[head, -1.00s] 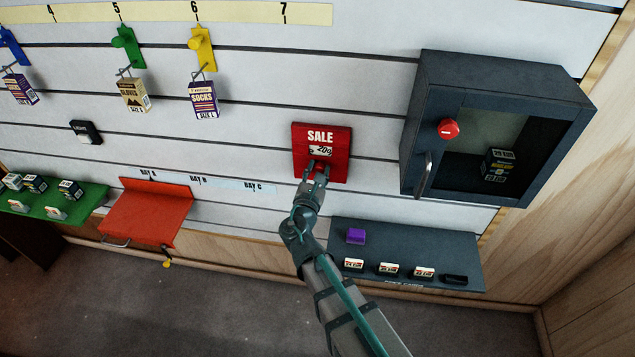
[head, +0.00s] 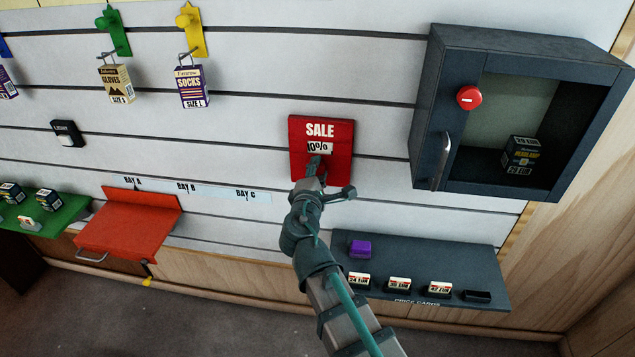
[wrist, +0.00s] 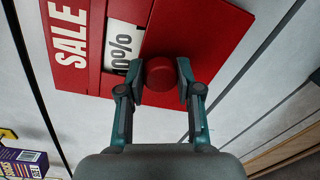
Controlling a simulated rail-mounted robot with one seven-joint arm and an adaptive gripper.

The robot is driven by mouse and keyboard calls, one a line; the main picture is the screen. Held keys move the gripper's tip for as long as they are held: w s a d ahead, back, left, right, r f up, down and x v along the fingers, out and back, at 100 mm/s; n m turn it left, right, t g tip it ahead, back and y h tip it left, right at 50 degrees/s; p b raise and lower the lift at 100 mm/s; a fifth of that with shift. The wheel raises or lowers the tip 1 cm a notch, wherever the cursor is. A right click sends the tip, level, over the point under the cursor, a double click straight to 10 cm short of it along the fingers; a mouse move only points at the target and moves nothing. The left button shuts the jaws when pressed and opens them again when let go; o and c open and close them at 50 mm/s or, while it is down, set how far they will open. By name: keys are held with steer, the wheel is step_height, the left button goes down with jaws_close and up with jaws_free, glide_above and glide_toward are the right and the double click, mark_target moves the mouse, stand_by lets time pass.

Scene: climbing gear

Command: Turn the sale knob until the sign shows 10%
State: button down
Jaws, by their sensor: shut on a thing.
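The red sale sign (head: 312,133) hangs on the slatted wall. Its white window (head: 320,147) reads 10% in the head view. In the wrist view the window (wrist: 122,45) shows 0%, with its first digit partly cut off at the window's edge or behind a finger. The round red sale knob (wrist: 161,73) sits on the sign below the window. My gripper (wrist: 160,85) is shut on the knob, with one finger on each side of it. In the head view my gripper (head: 313,170) covers most of the knob.
A dark cabinet (head: 443,100) with a red knob stands out from the wall at the right. A dark shelf (head: 460,262) with price cards is below right. A red folding shelf (head: 130,225) is at the left. Boxes of socks (head: 191,87) and gloves (head: 117,84) hang above left.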

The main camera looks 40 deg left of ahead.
steer(key=shift+f+m+b, duration=0.1)
steer(key=shift+m+b, duration=0.9)
steer(key=shift+b, duration=0.1)
steer(key=c, duration=0.8)
jaws_free()
steer(key=v, duration=0.7)
steer(key=shift+s+d, duration=0.2)
